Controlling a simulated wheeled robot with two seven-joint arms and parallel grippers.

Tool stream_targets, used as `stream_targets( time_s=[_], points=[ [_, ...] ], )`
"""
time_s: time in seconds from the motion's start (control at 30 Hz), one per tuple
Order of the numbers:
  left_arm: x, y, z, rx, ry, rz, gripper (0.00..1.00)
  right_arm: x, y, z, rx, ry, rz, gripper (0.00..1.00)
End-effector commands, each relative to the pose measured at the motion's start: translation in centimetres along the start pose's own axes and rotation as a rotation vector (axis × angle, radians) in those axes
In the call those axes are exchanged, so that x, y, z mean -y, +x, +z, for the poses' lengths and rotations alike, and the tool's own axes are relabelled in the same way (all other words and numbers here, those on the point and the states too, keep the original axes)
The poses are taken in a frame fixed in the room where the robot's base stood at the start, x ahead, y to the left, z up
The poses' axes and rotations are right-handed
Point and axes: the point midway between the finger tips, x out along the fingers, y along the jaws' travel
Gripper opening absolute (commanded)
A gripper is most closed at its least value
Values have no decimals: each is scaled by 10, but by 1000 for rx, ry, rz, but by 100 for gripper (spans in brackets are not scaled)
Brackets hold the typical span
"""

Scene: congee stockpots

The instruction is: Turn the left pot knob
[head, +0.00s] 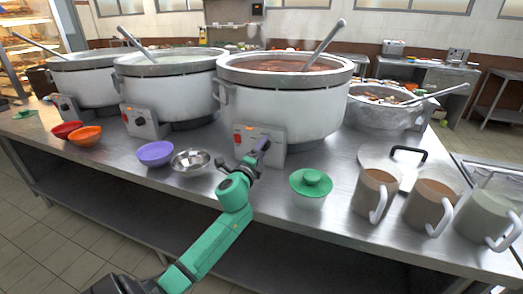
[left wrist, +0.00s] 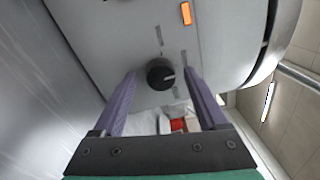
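My left gripper (head: 262,146) is at the front control box (head: 270,158) of the nearest large white pot (head: 290,105), the rightmost of the big lidless pots. In the left wrist view its two purple fingers (left wrist: 160,78) are open. The round black knob (left wrist: 159,72) with a pale pointer mark lies between the fingertips, with a gap visible on both sides. Other large pots (head: 165,95) (head: 85,82) stand to the left; the middle one's box has a dark knob (head: 140,121). My right gripper is not in view.
Several mugs (head: 376,191) stand at the right. Red (head: 67,129) and orange (head: 85,135) bowls sit at the left.

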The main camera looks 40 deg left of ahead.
Motion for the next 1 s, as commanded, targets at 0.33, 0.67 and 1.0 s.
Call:
stream_targets(
  time_s=[0.33,0.67,1.0],
  points=[
    [-1,-13,0,-1,1,1,76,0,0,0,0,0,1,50],
    [-4,-99,0,0,-2,5,76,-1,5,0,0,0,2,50],
    [0,-146,0,1,1,1,76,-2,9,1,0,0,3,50]
  ],
)
